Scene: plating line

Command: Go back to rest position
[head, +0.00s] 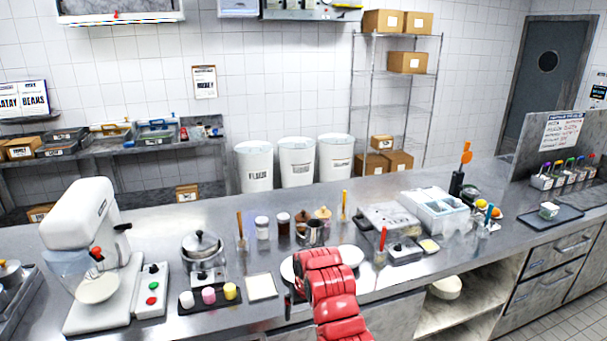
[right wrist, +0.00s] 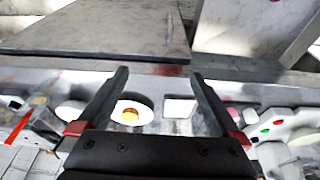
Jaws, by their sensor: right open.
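My right arm, red, comes in from the bottom centre of the head view and reaches over the front edge of the steel counter (head: 225,255). My right gripper (right wrist: 160,76) is open in the right wrist view, its two dark fingers spread wide with nothing between the tips. Beyond the fingers a white plate (right wrist: 121,105) with an orange-yellow item on it lies on the counter. My left gripper is in neither view.
Another white plate (head: 351,255), a grey machine (head: 390,222) and a white bin (head: 435,208) stand right. Open shelving lies below right.

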